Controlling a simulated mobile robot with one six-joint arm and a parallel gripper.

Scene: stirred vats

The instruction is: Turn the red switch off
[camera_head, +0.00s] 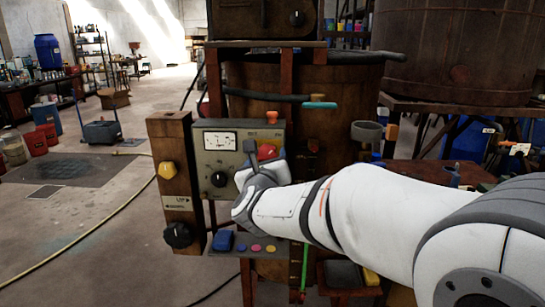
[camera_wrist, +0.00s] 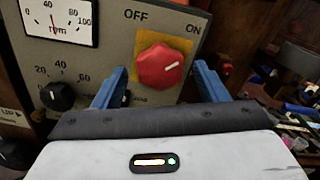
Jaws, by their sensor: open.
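The red switch (camera_wrist: 160,66) is a round knob on a yellow plate on the grey control panel (camera_wrist: 115,45). Its white mark points up and right, toward the ON label (camera_wrist: 190,29); the OFF label (camera_wrist: 135,14) is at upper left. My gripper (camera_wrist: 159,70) is open, with one blue finger on each side of the knob in the picture. I cannot tell if they touch it. In the head view the red switch (camera_head: 267,151) is partly hidden by my gripper (camera_head: 264,156), which is in front of the panel.
A meter (camera_head: 221,139) and a black knob (camera_head: 219,179) are left of the switch. A wooden post with a yellow knob (camera_head: 167,169) stands further left. Coloured buttons (camera_head: 256,248) lie below. A large wooden vat (camera_head: 455,50) stands at right.

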